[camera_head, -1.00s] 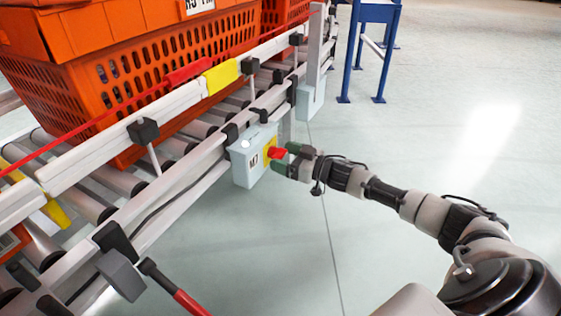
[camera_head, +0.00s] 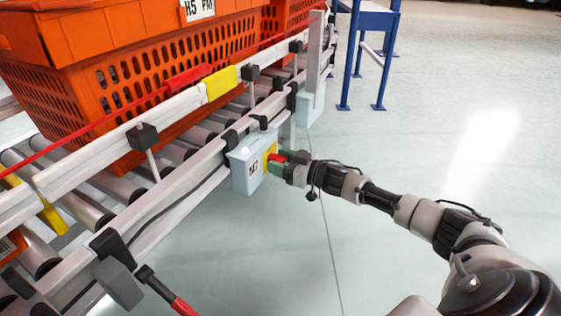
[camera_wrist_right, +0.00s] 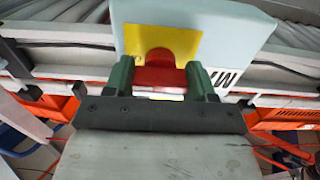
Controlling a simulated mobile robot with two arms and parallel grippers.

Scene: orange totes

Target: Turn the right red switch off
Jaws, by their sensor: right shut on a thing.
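The red switch (camera_head: 277,158) sits on a yellow plate (camera_head: 267,161) on the side of a pale blue box (camera_head: 246,174) marked M7. The box is fixed to the conveyor's side rail. My right gripper (camera_head: 285,160) reaches in from the right and is shut on the red switch. In the right wrist view the red switch (camera_wrist_right: 160,72) lies between the two green fingers (camera_wrist_right: 160,80), with the yellow plate (camera_wrist_right: 163,40) behind it. The switch's exact turn angle is hard to tell. My left gripper is not in view.
Orange totes (camera_head: 140,80) stand on the roller conveyor (camera_head: 175,152) at the left. Another pale blue box (camera_head: 309,104) hangs farther along the rail. A blue stand (camera_head: 372,50) is at the back. The floor (camera_head: 420,120) to the right is clear.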

